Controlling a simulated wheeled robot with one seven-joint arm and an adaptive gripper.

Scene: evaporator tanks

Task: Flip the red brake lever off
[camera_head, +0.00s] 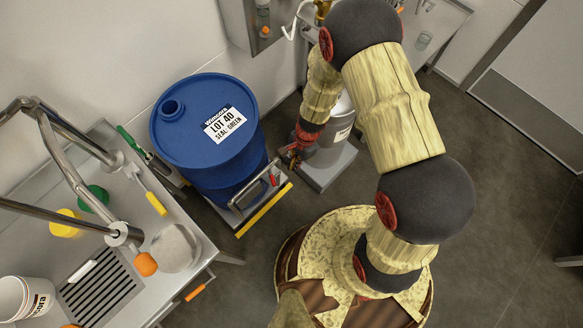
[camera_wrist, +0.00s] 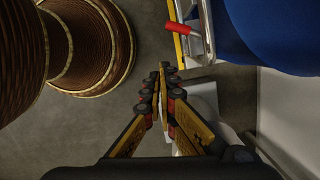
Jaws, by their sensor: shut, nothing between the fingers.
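The red brake lever (camera_head: 273,180) sits on the front rail of the low cart (camera_head: 240,213) under the blue drum. In the wrist view the red lever (camera_wrist: 180,29) shows as a short red grip, just beyond and slightly right of my fingertips. It sticks out sideways from the metal rail. My gripper (camera_wrist: 161,72) is shut and empty, with a visible gap between its tips and the lever. In the head view my gripper (camera_head: 290,156) is small, beside the drum and close to the lever on its far right side.
The blue drum (camera_head: 195,135) fills the cart. A yellow strip (camera_head: 264,210) runs along the cart's front edge. A metal container (camera_head: 335,135) on a grey base stands right of my gripper. A steel sink counter (camera_head: 190,265) is at left. Dark floor (camera_head: 500,210) is free at right.

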